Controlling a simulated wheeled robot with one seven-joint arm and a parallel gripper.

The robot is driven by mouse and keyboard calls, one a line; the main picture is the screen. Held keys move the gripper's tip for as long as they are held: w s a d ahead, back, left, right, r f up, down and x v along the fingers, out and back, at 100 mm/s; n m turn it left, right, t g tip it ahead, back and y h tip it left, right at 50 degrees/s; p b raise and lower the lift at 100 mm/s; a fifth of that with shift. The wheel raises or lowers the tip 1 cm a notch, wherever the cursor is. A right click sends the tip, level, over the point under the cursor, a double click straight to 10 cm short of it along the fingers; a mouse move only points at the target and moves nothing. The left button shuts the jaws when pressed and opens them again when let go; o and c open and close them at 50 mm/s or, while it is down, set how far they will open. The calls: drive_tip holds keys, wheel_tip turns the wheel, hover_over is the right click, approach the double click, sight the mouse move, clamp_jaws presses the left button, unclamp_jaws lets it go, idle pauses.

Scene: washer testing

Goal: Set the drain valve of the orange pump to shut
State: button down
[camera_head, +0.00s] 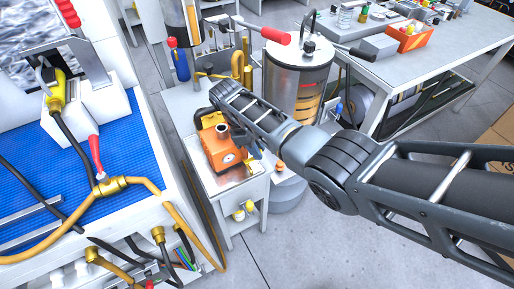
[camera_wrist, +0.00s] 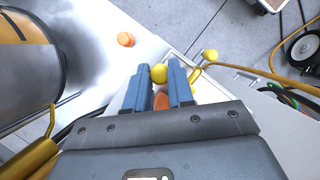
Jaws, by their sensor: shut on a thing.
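The orange pump (camera_head: 221,150) sits on a metal tray on a small white stand in the head view. My gripper (camera_head: 256,152) is at its right side, with the wrist above the pump. In the wrist view my gripper (camera_wrist: 158,76) has its two blue-grey fingers close together with a round yellow knob (camera_wrist: 159,73) between the tips. A little orange (camera_wrist: 161,101) shows between the fingers. The drain valve's lever and its angle are hidden by my fingers and hand.
An orange cap (camera_head: 279,167) stands right of my gripper. Yellow knobs (camera_head: 250,206) show low at the stand's front. At left is a bench with a blue mat (camera_head: 60,165) and hoses. Floor is open in front.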

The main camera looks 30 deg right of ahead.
drive_tip(key=c, duration=1)
unclamp_jaws()
drive_tip(key=shift+w+r, duration=0.1)
drive_tip(key=v, duration=0.7)
drive_tip(key=shift+a+r, duration=0.1)
drive_tip(key=shift+r, duration=0.2)
